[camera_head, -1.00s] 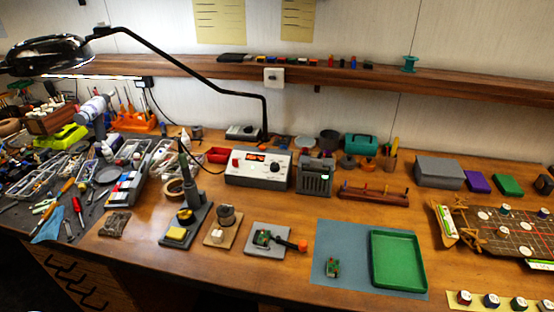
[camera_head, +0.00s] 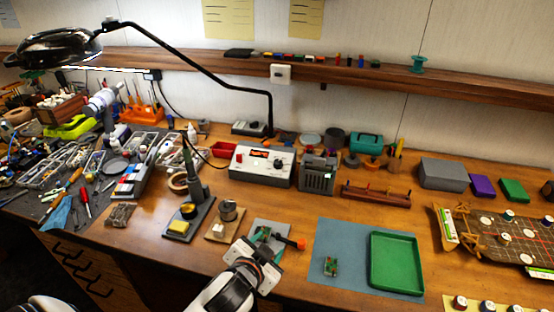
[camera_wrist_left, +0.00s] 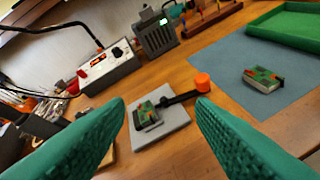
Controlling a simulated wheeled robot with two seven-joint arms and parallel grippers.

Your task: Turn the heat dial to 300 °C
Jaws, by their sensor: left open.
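The white soldering station (camera_head: 262,164) stands at the back middle of the bench, with a red lit display (camera_head: 259,153) and a dark round heat dial (camera_head: 278,163) on its front. The station also shows at upper left in the left wrist view (camera_wrist_left: 107,68), with its dial (camera_wrist_left: 117,52) facing me. The display digits and dial marks are too small to read. My left gripper (camera_head: 266,238) is open and empty, nearer the front edge than the station and apart from it. Its green fingers (camera_wrist_left: 161,102) spread either side of a small circuit board. My right gripper is not in view.
The circuit board (camera_wrist_left: 146,115) sits on a grey plate beside an orange-ended arm (camera_head: 297,243). An iron stand (camera_head: 195,190) and a grey vented box (camera_head: 317,174) flank the station. The lamp arm (camera_head: 200,55) spans above. Bare wood lies before the station.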

